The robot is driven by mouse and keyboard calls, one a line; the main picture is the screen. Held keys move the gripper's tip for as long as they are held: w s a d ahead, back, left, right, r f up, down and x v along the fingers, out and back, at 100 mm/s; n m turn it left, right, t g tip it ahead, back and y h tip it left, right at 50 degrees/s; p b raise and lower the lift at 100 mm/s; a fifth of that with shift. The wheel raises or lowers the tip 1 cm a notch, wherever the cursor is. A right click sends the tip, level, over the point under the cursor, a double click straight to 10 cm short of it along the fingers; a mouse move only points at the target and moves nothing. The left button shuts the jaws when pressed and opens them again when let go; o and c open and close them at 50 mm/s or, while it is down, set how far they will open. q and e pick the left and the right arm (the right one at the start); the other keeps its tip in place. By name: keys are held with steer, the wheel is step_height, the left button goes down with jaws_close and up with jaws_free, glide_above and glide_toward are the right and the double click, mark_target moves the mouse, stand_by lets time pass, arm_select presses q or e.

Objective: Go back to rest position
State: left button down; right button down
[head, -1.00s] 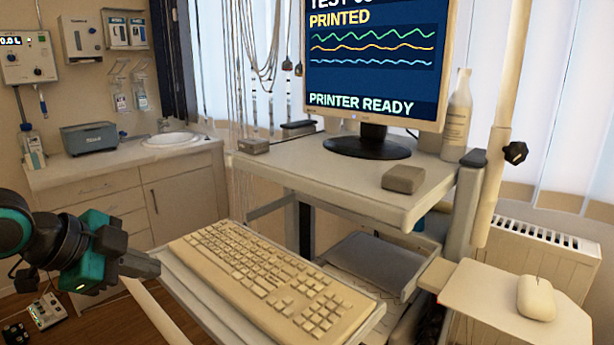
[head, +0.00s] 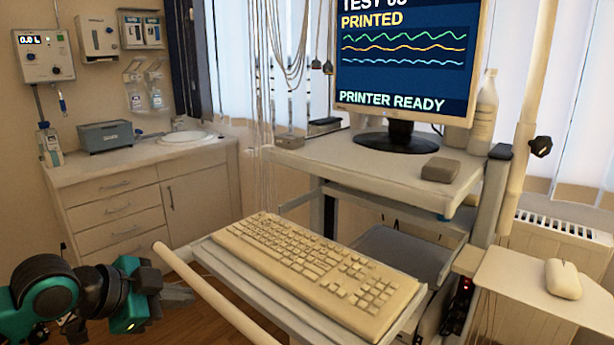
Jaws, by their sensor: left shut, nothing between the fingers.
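My left gripper (head: 176,294), black and teal, is at the lower left of the head view. It is shut and empty, in front of and below the white cart handle's left end, apart from the keyboard (head: 318,272). The beige keyboard lies on the cart's pull-out tray. My right gripper is not in view. The monitor (head: 405,65) on the cart's top shelf reads "PRINTED" and "PRINTER READY" above and below wavy traces.
The cart's handle bar (head: 215,298) runs close to my left gripper. A mouse (head: 563,279) sits on a side shelf (head: 525,285) at right. A counter (head: 100,174) with sink stands at back left. Wooden floor shows between counter and cart.

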arm_select(q)
steer(key=s+d+f+n+t, duration=0.1)
steer(key=s+d+f+n, duration=0.2)
steer(key=f, duration=0.7)
steer(key=s+f+n+t+y, duration=0.1)
steer(key=s+f+n+y, duration=0.3)
steer(key=s+f+n, duration=0.4)
steer(key=s+f, duration=0.7)
steer(key=f, duration=0.1)
steer(key=shift+s+f+n, duration=0.2)
steer(key=shift+s+n, duration=0.1)
steer(key=shift+a, duration=0.1)
